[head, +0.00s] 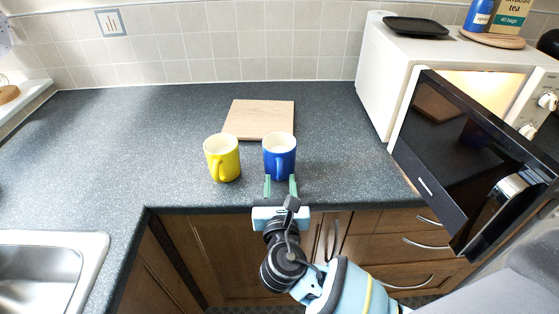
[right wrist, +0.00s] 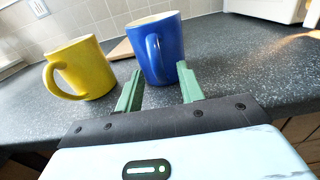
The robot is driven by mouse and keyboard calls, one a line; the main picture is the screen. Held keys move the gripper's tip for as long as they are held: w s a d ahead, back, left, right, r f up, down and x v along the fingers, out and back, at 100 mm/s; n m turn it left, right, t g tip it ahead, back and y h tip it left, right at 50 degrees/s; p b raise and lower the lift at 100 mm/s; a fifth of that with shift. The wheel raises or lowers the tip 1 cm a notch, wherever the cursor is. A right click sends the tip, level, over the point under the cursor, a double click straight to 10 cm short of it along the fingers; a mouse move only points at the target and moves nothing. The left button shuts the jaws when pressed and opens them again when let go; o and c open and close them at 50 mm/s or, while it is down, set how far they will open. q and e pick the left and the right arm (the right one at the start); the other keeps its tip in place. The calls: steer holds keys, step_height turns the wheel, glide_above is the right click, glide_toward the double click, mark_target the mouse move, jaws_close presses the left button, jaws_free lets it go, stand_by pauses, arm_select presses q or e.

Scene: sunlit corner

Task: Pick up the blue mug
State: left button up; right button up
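The blue mug (head: 280,158) stands upright on the dark counter near its front edge, with its handle facing my right gripper. It also shows in the right wrist view (right wrist: 169,50). My right gripper (head: 281,187) is open, its two green fingers pointing at the mug. In the right wrist view the fingers (right wrist: 159,88) are spread, with the mug just beyond their tips and nothing held between them. Whether a fingertip touches the mug, I cannot tell. My left gripper is not in view.
A yellow mug (head: 222,158) stands close to the left of the blue one. A wooden board (head: 259,113) lies behind both. A white microwave (head: 379,80) with its dark door (head: 448,150) hanging open is at right. A sink (head: 50,267) is at left. The left counter is clear.

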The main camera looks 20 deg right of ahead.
mark_target(280, 170)
jaws_close()
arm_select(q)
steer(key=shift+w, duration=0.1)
arm_select(e)
steer(key=shift+r, duration=0.25)
steer(key=shift+r+p, duration=0.3)
steer(key=shift+r, duration=1.1)
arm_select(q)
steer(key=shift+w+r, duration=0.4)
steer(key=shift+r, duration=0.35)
arm_select(e)
steer(key=s+d+r, duration=0.1)
steer(key=s, duration=1.4)
steer(key=shift+s+d+r, duration=0.25)
steer(key=shift+s+r, duration=0.1)
steer(key=shift+r, duration=0.05)
